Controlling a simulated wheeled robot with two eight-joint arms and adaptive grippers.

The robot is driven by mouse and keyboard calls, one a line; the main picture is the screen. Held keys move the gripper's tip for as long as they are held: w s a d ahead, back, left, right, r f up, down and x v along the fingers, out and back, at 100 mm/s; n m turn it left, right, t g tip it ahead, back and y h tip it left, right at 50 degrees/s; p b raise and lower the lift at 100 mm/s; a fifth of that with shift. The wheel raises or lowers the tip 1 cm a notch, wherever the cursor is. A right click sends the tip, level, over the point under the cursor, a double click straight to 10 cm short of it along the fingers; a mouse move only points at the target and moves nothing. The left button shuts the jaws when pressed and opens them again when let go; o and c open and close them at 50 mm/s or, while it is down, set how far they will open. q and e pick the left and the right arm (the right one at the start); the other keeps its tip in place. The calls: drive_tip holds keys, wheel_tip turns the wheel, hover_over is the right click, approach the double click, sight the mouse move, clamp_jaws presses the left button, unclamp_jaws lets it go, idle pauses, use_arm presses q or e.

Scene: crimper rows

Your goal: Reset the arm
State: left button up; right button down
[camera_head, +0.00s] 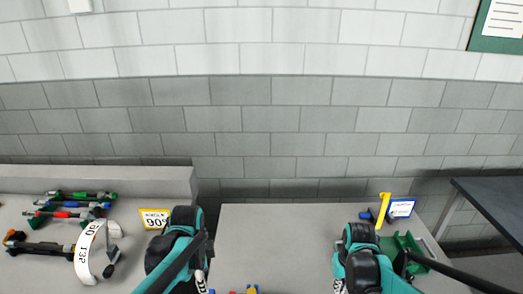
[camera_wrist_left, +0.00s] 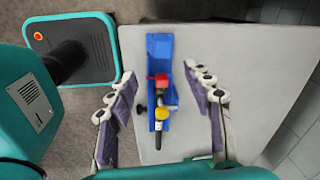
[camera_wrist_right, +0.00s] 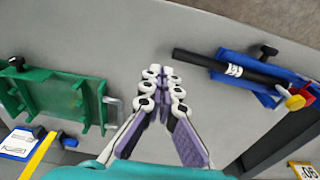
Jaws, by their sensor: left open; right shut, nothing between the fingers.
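My left gripper (camera_wrist_left: 160,76) is open in the left wrist view, its fingers spread to either side of a blue holder with a red and yellow tool (camera_wrist_left: 160,92). Nothing is gripped there. My right gripper (camera_wrist_right: 164,73) is shut and empty in the right wrist view, over bare grey tabletop. A green fixture (camera_wrist_right: 60,100) lies to its left and a blue holder with a black rod (camera_wrist_right: 237,68) to its right. In the head view my left arm (camera_head: 178,245) and right arm (camera_head: 360,255) reach low over the table; their fingertips are mostly hidden.
A grey table (camera_head: 275,235) lies ahead, bare in the middle. On the left bench are several coloured tools (camera_head: 70,205), a white curved label (camera_head: 90,250) and a yellow sign (camera_head: 155,218). A yellow post (camera_head: 384,208) and dark table (camera_head: 500,205) stand right.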

use_arm(q)
drive_tip(key=s+r+n+t, duration=0.2)
drive_tip(key=s+n+t, duration=0.1)
drive_tip(key=s+n, duration=0.3)
drive_tip(key=s+a+r+n+t, duration=0.1)
drive_tip(key=s+r+n+t, duration=0.1)
drive_tip(key=s+n, duration=0.5)
drive_tip(key=n+t, duration=0.1)
drive_tip(key=n, duration=0.1)
drive_tip(key=shift+s+r+n, duration=0.25)
drive_tip(key=shift+s+n, duration=0.05)
drive_tip(key=shift+n, duration=0.1)
use_arm(e)
drive_tip(key=s+a+r+t, duration=0.2)
drive_tip(key=s+r+t, duration=0.1)
drive_tip(key=s, duration=0.3)
drive_tip(key=s+a+r+t, duration=0.3)
drive_tip(key=s+r, duration=0.3)
drive_tip(key=shift+s+a, duration=0.3)
drive_tip(key=shift+s, duration=0.05)
